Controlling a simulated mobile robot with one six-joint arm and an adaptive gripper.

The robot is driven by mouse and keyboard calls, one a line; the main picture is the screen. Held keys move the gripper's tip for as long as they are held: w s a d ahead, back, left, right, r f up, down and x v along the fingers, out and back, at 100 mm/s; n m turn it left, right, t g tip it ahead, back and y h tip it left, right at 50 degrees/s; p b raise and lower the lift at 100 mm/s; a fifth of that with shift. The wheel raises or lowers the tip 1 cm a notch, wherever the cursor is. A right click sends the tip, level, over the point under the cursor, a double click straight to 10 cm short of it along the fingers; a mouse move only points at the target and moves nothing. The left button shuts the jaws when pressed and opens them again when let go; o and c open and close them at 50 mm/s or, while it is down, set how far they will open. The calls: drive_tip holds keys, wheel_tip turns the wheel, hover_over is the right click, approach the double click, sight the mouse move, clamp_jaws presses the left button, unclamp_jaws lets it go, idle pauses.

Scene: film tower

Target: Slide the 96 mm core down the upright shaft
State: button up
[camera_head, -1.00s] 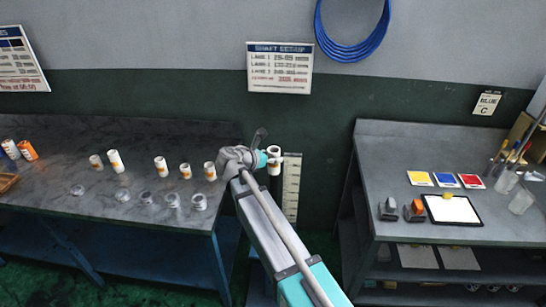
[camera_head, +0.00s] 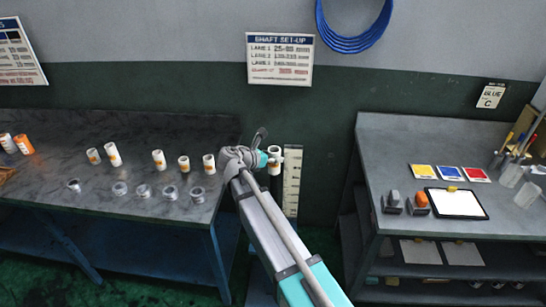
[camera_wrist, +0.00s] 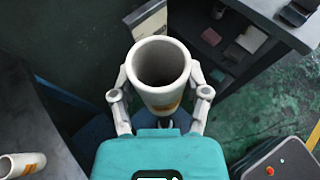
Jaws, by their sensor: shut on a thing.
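My gripper (camera_wrist: 160,97) is shut on a white core (camera_wrist: 161,105) with an orange label, one finger on each side of it. The core is upright, its open top facing the wrist camera, and its inside is dark. In the head view my gripper (camera_head: 271,160) holds the core (camera_head: 275,153) just left of a pale upright scale (camera_head: 291,180). I cannot tell whether the shaft is inside the core. The core's size is not readable.
The left bench (camera_head: 60,135) carries several white cores and grey rings. The right bench (camera_head: 400,150) holds coloured cards, a clipboard (camera_head: 457,203), stamps and pens. Another core (camera_wrist: 22,165) lies at the lower left of the wrist view. A gap separates the benches.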

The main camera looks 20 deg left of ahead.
drive_tip(key=shift+f, duration=0.15)
idle(0.3)
wheel_tip(320, 180, down, 32)
drive_tip(key=b, duration=3.2)
drive_tip(key=shift+f+b, duration=0.2)
drive_tip(key=shift+b, duration=0.15)
drive_tip(key=o, duration=1.2)
drive_tip(key=shift+o, duration=0.2)
drive_tip(key=shift+r, duration=0.15)
wheel_tip(320, 180, up, 30)
drive_tip(key=p, duration=3)
drive_tip(key=shift+r+p, duration=0.15)
drive_tip(key=shift+p, duration=0.15)
